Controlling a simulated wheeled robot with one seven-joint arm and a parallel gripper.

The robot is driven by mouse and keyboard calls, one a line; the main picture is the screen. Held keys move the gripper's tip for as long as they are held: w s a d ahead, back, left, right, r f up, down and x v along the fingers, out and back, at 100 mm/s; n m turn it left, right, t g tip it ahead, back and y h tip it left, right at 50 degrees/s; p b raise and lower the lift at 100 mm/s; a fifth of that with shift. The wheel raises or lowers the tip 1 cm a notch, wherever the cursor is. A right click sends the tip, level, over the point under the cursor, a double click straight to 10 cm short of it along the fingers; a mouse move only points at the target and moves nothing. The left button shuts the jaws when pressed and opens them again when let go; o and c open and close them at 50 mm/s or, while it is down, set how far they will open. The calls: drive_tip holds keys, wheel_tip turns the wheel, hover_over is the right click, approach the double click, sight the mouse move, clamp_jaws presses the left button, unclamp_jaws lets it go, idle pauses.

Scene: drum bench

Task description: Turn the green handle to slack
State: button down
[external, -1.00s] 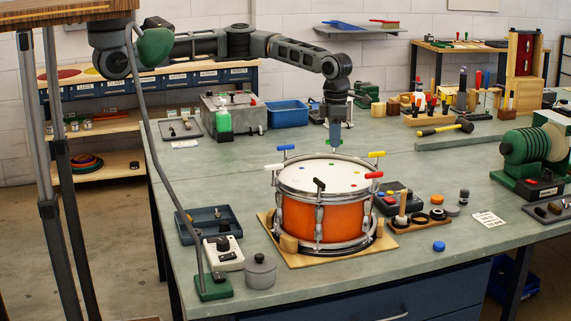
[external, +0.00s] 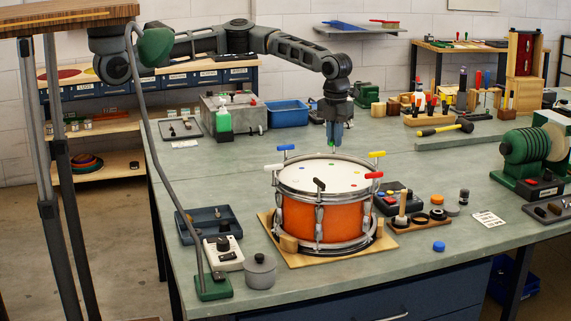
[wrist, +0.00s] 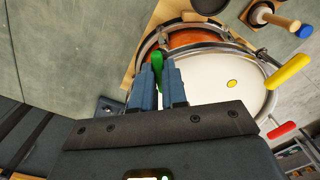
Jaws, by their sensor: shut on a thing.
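The orange snare drum (external: 322,221) stands on a wooden board (external: 268,222) on the bench. Coloured handles sit around its rim: blue (external: 286,148), yellow (external: 377,154), red (external: 374,175), black (external: 319,185) and white (external: 274,167). My gripper (external: 334,146) points down at the drum's far rim. In the wrist view, the green handle (wrist: 156,60) stands between the blue fingers of my gripper (wrist: 159,70), which are shut on it. The fingers hide its lower part. Its angle is hard to judge.
A dark control box (external: 398,198) and a wooden-handled tool (external: 402,207) are right of the drum.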

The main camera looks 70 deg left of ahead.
drive_tip(key=n+b, duration=0.1)
drive_tip(key=n, duration=0.4)
drive_tip(key=shift+r+n, duration=0.1)
drive_tip(key=shift+n, duration=0.2)
drive_tip(key=shift+n+b, duration=0.75)
drive_tip(key=shift+n, duration=1.55)
drive_tip(key=c, duration=1.2)
unclamp_jaws()
drive_tip(key=shift+o, duration=0.2)
wheel_tip(320, 180, up, 8)
drive_tip(key=shift+f+b, duration=0.15)
drive_tip(key=shift+b, duration=0.25)
